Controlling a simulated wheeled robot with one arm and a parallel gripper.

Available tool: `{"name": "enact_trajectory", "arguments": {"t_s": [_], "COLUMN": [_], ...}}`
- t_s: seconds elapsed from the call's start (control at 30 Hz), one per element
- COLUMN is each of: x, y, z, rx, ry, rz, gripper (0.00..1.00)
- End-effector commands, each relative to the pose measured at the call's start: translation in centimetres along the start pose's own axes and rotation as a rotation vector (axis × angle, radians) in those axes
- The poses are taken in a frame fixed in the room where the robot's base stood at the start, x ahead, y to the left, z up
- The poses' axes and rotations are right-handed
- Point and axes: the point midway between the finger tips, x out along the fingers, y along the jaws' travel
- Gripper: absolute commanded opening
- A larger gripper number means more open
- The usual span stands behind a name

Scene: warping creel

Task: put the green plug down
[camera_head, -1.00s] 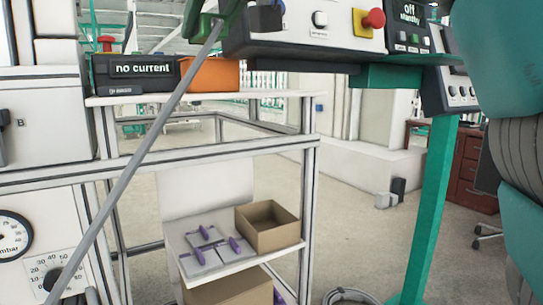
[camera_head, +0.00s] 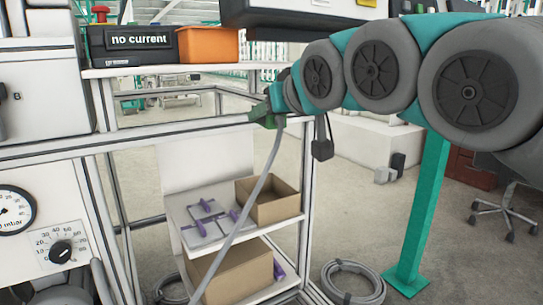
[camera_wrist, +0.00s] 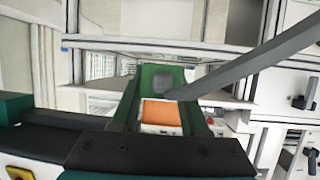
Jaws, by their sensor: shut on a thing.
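A grey cable (camera_head: 246,210) runs from the plug down past the lower shelves. In the wrist view the green plug (camera_wrist: 168,76) is at the fingertips, with the cable (camera_wrist: 255,62) leading to the upper right. The plug's far side is hidden.
The rack top (camera_head: 150,70) carries a black "no current" box (camera_head: 135,43) and an orange bin (camera_head: 208,45). A lower shelf holds a cardboard box (camera_head: 275,208) and several purple-handled pieces (camera_head: 206,205). A teal post (camera_head: 424,215) and coiled hose (camera_head: 350,283) stand right.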

Motion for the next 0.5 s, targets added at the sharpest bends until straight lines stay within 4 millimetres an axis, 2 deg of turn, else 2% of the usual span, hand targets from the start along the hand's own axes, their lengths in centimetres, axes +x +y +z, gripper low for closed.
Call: {"name": "enact_trajectory", "arguments": {"t_s": [0.03, 0.5], "x": [0.9, 8.7], "y": [1.1, 9.6], "z": [1.5, 13.2], "rx": [0.005, 0.031], "ry": [-0.009, -0.008], "rz": [0.010, 0.067], "gripper": [0.00, 0.00]}}
